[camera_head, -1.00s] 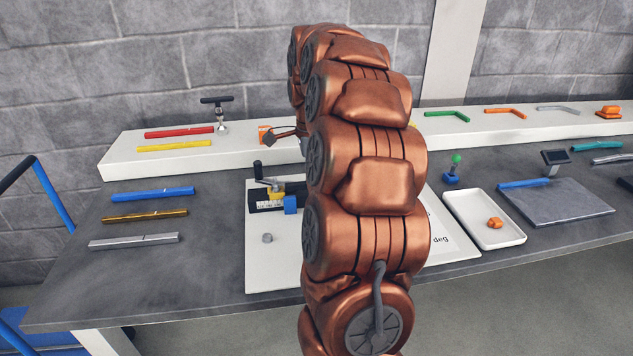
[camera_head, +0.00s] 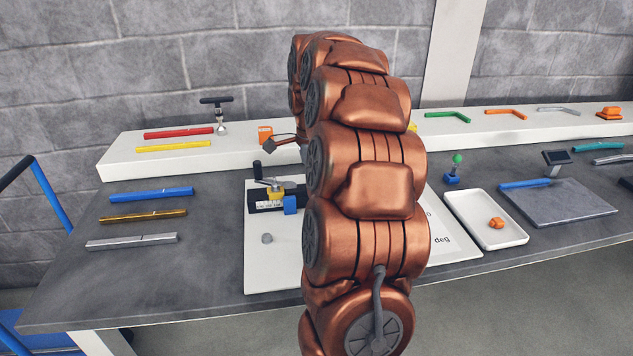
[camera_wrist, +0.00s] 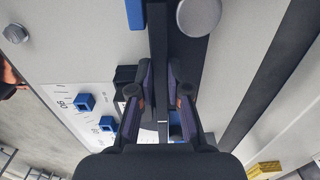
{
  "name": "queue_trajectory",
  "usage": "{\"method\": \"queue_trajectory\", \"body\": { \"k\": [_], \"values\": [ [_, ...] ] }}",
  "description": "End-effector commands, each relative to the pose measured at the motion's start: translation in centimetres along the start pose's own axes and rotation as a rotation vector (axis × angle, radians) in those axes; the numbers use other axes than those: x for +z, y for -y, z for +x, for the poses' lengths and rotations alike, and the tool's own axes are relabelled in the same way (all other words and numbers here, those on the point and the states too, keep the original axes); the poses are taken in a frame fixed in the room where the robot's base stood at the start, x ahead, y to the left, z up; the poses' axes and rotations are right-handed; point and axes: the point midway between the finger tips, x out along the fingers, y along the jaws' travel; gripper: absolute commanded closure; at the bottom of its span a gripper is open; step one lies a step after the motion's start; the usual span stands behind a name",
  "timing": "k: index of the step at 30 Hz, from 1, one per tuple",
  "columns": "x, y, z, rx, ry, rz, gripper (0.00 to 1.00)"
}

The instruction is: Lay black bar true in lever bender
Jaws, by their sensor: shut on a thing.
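My gripper (camera_wrist: 160,78) shows in the wrist view, its two fingers closed in on a dark strip, the black bar (camera_wrist: 158,45), which runs up the picture between them. The bar's lower end is hidden by the gripper. The lever bender (camera_head: 262,208) stands on a white plate (camera_head: 268,275) in the head view, with a black body, a yellow block, a blue block and a black-handled lever. My arm hides the gripper, the bar and the plate's middle there. The wrist view shows blue blocks (camera_wrist: 85,102) by an angle scale. Whether the bar touches the bender I cannot tell.
Blue (camera_head: 152,195), brass (camera_head: 144,216) and silver (camera_head: 132,241) bars lie on the table at left. Red and yellow bars lie on the white shelf (camera_head: 120,170) behind. A white tray (camera_head: 465,208) with an orange piece and a grey slab (camera_head: 565,207) are at right.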

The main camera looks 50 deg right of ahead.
Motion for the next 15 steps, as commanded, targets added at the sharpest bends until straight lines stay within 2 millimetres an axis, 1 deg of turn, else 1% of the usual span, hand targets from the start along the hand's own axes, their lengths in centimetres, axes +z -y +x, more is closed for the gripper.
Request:
{"method": "queue_trajectory", "body": {
  "k": [3,4,11,12,15],
  "values": [
    [-0.02,0.02,0.25,-0.001,0.000,0.000,1.00],
    [-0.01,0.01,0.17,-0.001,0.000,0.000,0.81],
    [0.00,-0.01,0.18,0.000,0.000,0.000,0.57],
    [0.00,-0.01,0.18,0.000,0.000,0.000,0.54],
    [0.01,-0.01,0.19,0.000,0.000,0.000,0.54]
  ]
}}
